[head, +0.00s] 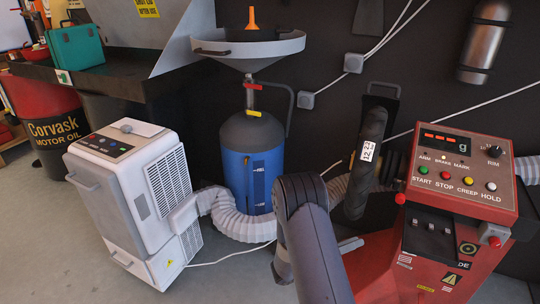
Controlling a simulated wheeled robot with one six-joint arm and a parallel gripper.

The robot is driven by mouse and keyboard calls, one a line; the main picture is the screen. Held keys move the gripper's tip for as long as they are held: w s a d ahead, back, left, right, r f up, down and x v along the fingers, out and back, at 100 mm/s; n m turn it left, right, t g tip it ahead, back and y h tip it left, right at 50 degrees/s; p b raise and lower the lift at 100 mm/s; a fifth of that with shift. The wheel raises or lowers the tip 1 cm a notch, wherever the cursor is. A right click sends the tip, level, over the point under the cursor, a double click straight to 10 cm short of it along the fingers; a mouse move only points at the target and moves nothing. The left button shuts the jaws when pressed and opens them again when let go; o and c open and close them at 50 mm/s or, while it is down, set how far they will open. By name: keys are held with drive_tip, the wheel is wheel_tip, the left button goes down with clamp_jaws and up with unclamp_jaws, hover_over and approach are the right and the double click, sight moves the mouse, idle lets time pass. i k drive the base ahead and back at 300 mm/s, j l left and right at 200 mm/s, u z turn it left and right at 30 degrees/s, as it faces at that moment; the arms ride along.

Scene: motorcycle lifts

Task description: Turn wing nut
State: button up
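A red wheel balancer (375,266) stands at the right, with a control panel (458,165) on top. A dark tyre (364,165) with a white label reading 12.23 stands upright at the balancer's left side. Dark round parts (396,166) show between the tyre and the balancer. I cannot make out a wing nut; the tyre is seen nearly edge-on and may hide it. My arm (313,245) rises from the bottom edge, left of the balancer. My gripper does not show clearly in this view, so its opening cannot be seen.
A white wheeled unit (130,200) stands at the left; its corrugated hose (240,222) runs behind my arm and the tyre. A blue oil drainer (252,170) with a wide funnel stands behind. Open floor shows at the lower left. A grey cylinder (484,42) hangs on the wall.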

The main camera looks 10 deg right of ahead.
sight(346, 159)
drive_tip(key=i+j+u, duration=0.15)
drive_tip(key=u, duration=0.3)
drive_tip(key=i+j+u, duration=0.15)
drive_tip(key=u, duration=0.25)
drive_tip(key=i+j+z, duration=0.1)
drive_tip(key=z, duration=0.25)
drive_tip(key=i+z, duration=0.4)
drive_tip(key=i+j+z, duration=0.1)
drive_tip(key=z, duration=0.3)
drive_tip(key=i+j+z, duration=0.2)
drive_tip(key=i+z, duration=0.2)
drive_tip(key=i+j, duration=0.25)
drive_tip(key=i, duration=0.25)
drive_tip(key=l+z, duration=0.05)
